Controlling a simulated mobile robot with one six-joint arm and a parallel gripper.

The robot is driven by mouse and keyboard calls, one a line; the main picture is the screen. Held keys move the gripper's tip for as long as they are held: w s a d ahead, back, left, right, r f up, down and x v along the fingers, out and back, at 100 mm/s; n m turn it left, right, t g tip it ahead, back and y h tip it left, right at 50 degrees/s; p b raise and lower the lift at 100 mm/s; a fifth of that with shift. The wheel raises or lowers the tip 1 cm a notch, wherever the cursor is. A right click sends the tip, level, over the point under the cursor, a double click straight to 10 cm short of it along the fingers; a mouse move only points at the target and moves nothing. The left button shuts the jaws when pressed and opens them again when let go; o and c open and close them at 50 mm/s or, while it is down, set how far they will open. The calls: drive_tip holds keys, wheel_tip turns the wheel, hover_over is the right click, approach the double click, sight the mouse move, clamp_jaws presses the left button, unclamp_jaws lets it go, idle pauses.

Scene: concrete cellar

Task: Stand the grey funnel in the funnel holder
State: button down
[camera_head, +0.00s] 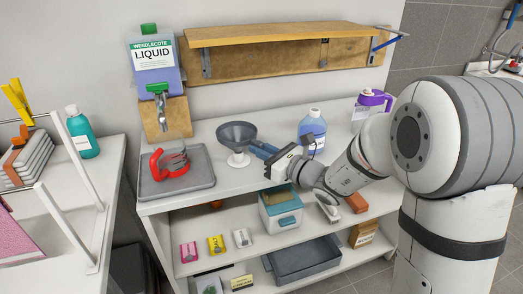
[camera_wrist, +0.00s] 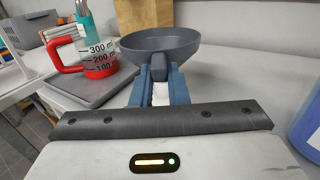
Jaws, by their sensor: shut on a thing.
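The grey funnel (camera_head: 236,133) is upright above the table, its wide mouth facing up. My gripper (camera_head: 258,149) reaches in from the right and is shut on the funnel at its near side, below the rim. In the wrist view the funnel's bowl (camera_wrist: 160,42) stands just beyond my blue fingers (camera_wrist: 158,78). A white funnel holder (camera_head: 238,160) with a round base stands on the table directly below the funnel. I cannot tell whether the funnel rests in it, as the spout is hidden.
A grey tray (camera_head: 205,178) with a red-handled measuring jug (camera_head: 170,163) lies to the left, under a tapped liquid container (camera_head: 155,65). A blue bottle (camera_head: 313,130) and a purple-lidded jug (camera_head: 372,100) stand to the right. A wooden shelf (camera_head: 270,34) hangs behind.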

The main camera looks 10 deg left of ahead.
idle(0.7)
drive_tip(key=c, duration=1.3)
unclamp_jaws()
drive_tip(key=shift+c, duration=0.2)
drive_tip(key=v, duration=0.8)
drive_tip(key=shift+r, duration=0.1)
